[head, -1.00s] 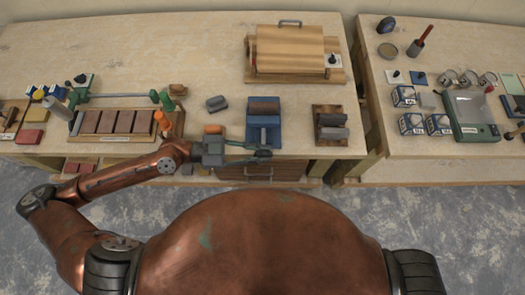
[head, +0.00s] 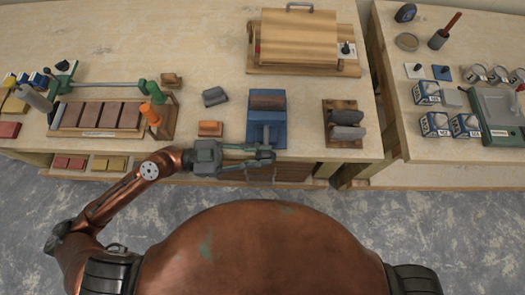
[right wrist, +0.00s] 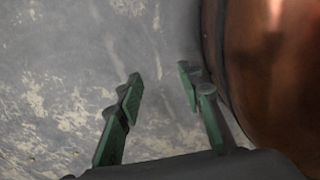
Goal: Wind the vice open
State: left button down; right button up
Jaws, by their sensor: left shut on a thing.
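The blue vice (head: 281,133) stands at the front edge of the main bench, near the middle of the head view. A dark brown rounded piece (head: 267,102) lies across its back part. My left gripper (head: 265,155) comes in from the left and is at the vice's front, by the bench edge. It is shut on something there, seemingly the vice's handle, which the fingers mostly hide. I cannot tell how far apart the jaws are. My right gripper (right wrist: 160,82) shows only in the right wrist view, with its green fingers apart and empty above the grey floor.
An orange block (head: 210,128) and a grey block (head: 214,96) lie left of the vice. A wooden stand (head: 342,106) with grey pieces is to its right. A wooden box (head: 300,40) sits behind. A green-framed rack (head: 100,133) is at left. A second bench (head: 408,150) stands right.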

pick_arm(q)
jog(key=shift+w+a+r, duration=0.1)
jog(key=shift+w, duration=0.3)
pick_arm(e)
jog(key=shift+w+r, duration=0.15)
jog(key=shift+w, duration=0.4)
pick_arm(q)
jog(key=c, duration=2)
grip_release()
jog(key=shift+o, duration=1)
jog(key=shift+s, duration=0.1)
pick_arm(e)
jog(key=shift+s, duration=0.15)
pick_arm(q)
jog(key=shift+s+a+f, duration=0.1)
jog(key=shift+a+f, duration=0.1)
jog(key=shift+a, duration=1)
jog(key=shift+s+a+f, duration=0.1)
jog(key=shift+a+f, duration=0.05)
jog(key=shift+a, duration=1.1)
jog(key=shift+a+f, duration=0.2)
jog(key=shift+a, duration=1)
